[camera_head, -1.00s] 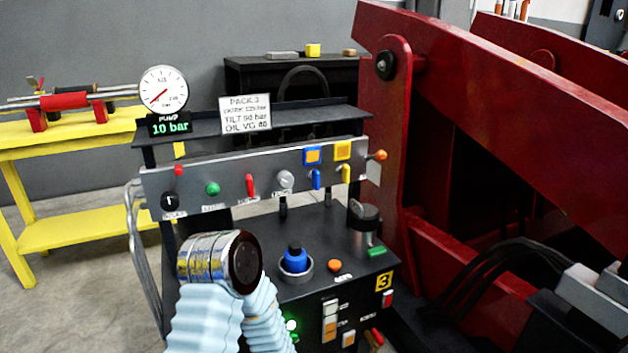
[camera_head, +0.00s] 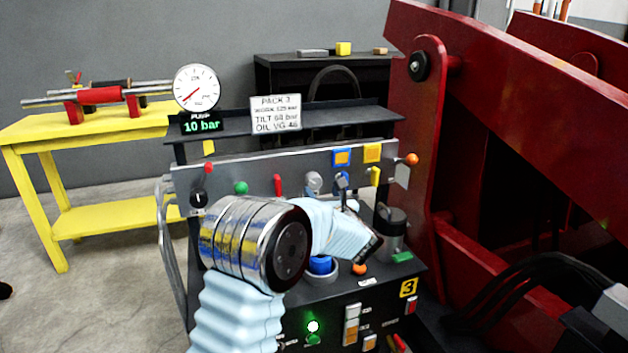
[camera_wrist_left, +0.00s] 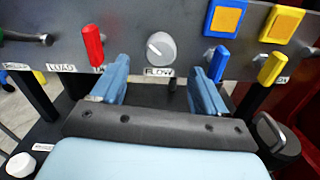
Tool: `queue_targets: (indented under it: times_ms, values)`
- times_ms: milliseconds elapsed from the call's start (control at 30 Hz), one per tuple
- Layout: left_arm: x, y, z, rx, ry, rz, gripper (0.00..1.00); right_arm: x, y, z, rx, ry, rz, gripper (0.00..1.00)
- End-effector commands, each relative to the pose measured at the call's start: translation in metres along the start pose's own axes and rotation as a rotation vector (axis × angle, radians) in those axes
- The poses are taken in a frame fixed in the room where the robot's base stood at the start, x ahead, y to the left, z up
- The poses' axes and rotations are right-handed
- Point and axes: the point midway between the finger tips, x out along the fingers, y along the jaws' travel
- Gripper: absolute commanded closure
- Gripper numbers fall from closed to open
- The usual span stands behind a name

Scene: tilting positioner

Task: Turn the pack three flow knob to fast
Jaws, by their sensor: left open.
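The flow knob (camera_wrist_left: 161,46) is a round grey knob on the sloped panel, above a FLOW label. Its pale pointer mark points to the upper left in the left wrist view. In the head view the knob (camera_head: 314,181) shows small, just above my left forearm. My left gripper (camera_wrist_left: 160,74) is open, its two blue fingers apart and nothing between them. The fingers point at the panel, one below each side of the knob, and look short of it. In the head view my left gripper (camera_head: 342,197) is partly lost against the panel. My right gripper is out of view.
A red lever (camera_wrist_left: 93,45) stands left of the knob; a blue lever (camera_wrist_left: 217,62) and yellow lever (camera_wrist_left: 271,68) stand right. The grey panel (camera_head: 255,176) is on pack three, marked 3. A red steel frame (camera_head: 415,130) is right, a yellow bench (camera_head: 90,128) left.

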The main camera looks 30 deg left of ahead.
Motion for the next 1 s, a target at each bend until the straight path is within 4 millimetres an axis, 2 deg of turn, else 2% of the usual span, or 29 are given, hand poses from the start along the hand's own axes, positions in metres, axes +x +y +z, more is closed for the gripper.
queue_targets:
  times_ms: [100,333,500,767,1000]
  values:
    - [0.028,0.0,0.002,0.003,-0.001,0.001,0.26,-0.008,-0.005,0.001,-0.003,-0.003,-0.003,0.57]
    - [0.066,-0.001,0.001,0.003,0.0,-0.001,0.26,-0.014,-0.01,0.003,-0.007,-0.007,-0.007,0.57]
    - [0.077,-0.001,0.0,0.003,0.0,-0.002,0.26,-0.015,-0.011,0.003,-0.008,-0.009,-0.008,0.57]
    - [0.077,-0.001,-0.001,0.003,0.001,-0.003,0.26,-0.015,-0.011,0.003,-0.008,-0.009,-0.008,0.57]
    - [0.077,-0.001,-0.001,0.003,0.001,-0.003,0.63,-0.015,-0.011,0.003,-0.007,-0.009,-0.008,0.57]
